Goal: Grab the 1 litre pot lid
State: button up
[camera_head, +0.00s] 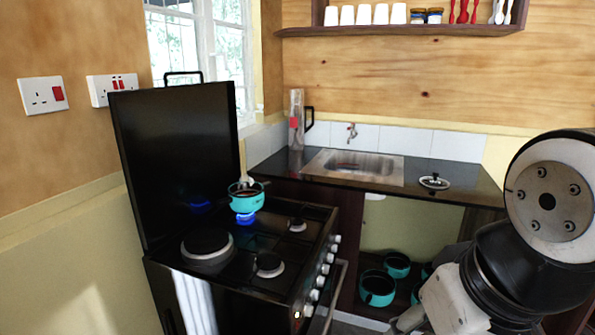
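A small pot lid (434,181) with a dark knob and a shiny rim lies on the right part of the black countertop (455,174), to the right of the sink. It is the only loose lid I can make out, and its size cannot be read. My arm fills the lower right of the view, to the right of and nearer than the lid. I cannot make out the fingers of my gripper. Nothing of my arm touches the lid.
A teal pot (247,204) sits over a blue flame on the black stove (238,262), whose glass cover stands raised. A metal sink (354,167) is left of the lid. Teal pots (377,288) stand under the counter. A shelf (400,30) with cups hangs above.

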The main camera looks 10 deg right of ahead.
aim_at(435, 182)
jog(key=i+l, duration=0.65)
jog(key=l, duration=0.25)
jog(key=i+l, duration=0.35)
jog(key=i+l+u, duration=0.1)
jog(key=i+l, duration=0.2)
jog(key=l, duration=0.2)
jog(key=i+l, duration=0.35)
jog(key=l, duration=0.15)
jog(key=i+l, duration=0.3)
jog(key=l, duration=0.15)
